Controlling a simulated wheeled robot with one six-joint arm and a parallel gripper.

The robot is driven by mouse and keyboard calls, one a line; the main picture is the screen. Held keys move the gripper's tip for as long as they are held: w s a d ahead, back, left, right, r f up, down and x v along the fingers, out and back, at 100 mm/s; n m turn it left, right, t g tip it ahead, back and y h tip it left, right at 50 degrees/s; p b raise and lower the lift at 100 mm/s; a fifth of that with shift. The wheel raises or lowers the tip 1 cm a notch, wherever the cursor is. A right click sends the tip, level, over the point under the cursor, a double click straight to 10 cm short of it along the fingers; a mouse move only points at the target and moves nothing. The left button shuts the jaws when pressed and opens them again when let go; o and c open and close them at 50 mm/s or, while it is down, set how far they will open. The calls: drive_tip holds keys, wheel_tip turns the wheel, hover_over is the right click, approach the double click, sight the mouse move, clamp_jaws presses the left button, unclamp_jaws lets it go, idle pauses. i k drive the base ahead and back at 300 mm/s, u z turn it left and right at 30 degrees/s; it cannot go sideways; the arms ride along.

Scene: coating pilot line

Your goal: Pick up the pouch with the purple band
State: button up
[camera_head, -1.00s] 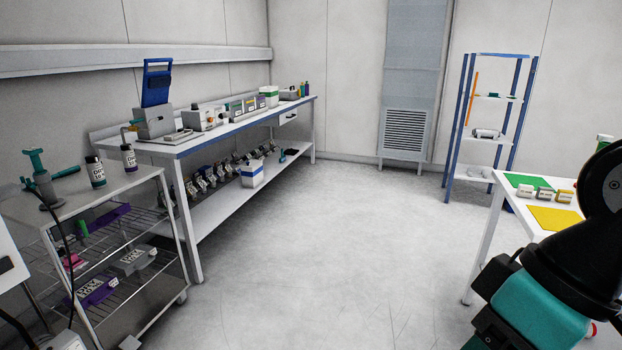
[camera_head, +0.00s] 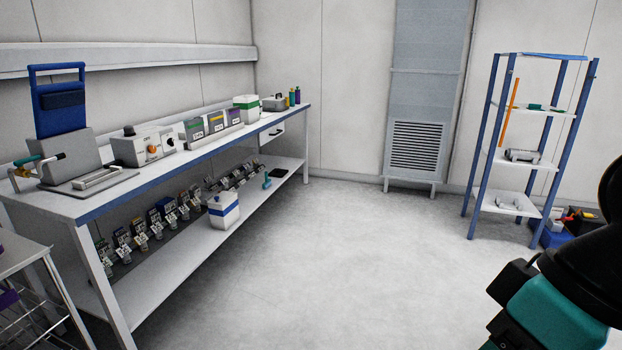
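I cannot make out a pouch with a purple band for certain. On the long workbench (camera_head: 150,186) stand several grey boxes with coloured fronts. One has a green mark (camera_head: 194,130), one a yellow mark (camera_head: 215,121) and one a purple mark (camera_head: 234,117). What they hold is too small to tell. My gripper is out of the picture; only teal and black parts of my arm show at the right edge.
On the lower shelf stand a row of small fittings and a white tub with a blue band (camera_head: 224,210). A blue-posted rack (camera_head: 513,157) stands at the back right, with a blue crate (camera_head: 553,236) beside it. A cart (camera_head: 18,258) is at the left edge. The middle floor is clear.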

sight(232, 114)
drive_tip(key=u, duration=0.1)
drive_tip(key=i, duration=2.1)
drive_tip(key=u, duration=0.55)
drive_tip(key=i, duration=2.45)
drive_tip(key=u, duration=0.5)
drive_tip(key=i, duration=1.15)
drive_tip(key=u, duration=0.15)
